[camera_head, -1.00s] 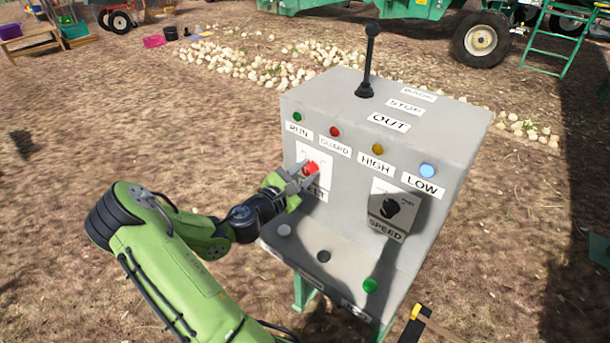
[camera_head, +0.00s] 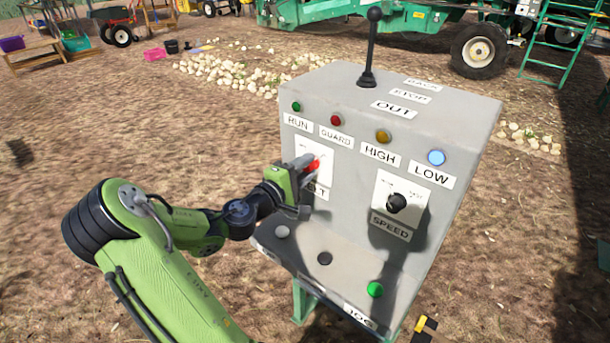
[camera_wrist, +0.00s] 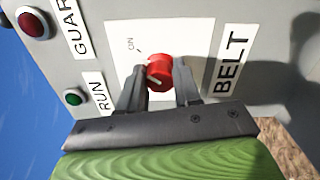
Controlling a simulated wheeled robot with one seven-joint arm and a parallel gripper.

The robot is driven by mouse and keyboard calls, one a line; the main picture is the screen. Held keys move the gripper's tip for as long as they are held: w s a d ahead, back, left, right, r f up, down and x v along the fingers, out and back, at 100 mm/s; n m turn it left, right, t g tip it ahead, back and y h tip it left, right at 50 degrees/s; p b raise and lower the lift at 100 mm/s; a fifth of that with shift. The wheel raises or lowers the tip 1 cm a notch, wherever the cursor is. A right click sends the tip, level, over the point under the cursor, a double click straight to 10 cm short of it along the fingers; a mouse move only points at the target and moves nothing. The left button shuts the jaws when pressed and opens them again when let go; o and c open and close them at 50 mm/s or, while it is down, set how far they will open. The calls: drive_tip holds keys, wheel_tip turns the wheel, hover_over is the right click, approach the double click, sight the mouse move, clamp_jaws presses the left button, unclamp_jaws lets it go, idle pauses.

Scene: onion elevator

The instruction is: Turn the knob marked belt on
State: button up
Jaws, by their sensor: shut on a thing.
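The red belt knob (camera_head: 313,166) is on a white plate on the left of the grey control box's front. In the wrist view the red knob (camera_wrist: 160,71) sits between my two fingers, beside the BELT label (camera_wrist: 231,62). An ON mark (camera_wrist: 131,44) with a short line is printed on the plate near the knob. My gripper (camera_head: 306,172) reaches the knob from the left and is shut on it; the fingers (camera_wrist: 160,80) are on both sides of it. In the head view my gripper covers part of the BELT label.
The grey box (camera_head: 440,130) also carries a black SPEED knob (camera_head: 397,202), a tall black lever (camera_head: 370,50), several lamps and a lower shelf with a green button (camera_head: 375,289). Bare ground lies left of the box. A green machine (camera_head: 390,18) stands behind.

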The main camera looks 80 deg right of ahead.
drive_tip(key=shift+f+m+b, duration=0.15)
drive_tip(key=shift+m+b, duration=0.45)
drive_tip(key=shift+m, duration=0.3)
drive_tip(key=o, duration=1.1)
drive_tip(key=shift+c, duration=0.2)
drive_tip(key=p+v, duration=0.1)
drive_tip(key=v, duration=1.4)
drive_tip(key=shift+w+a+p, duration=0.25)
drive_tip(key=shift+a+p, duration=0.05)
drive_tip(key=shift+a, duration=0.05)
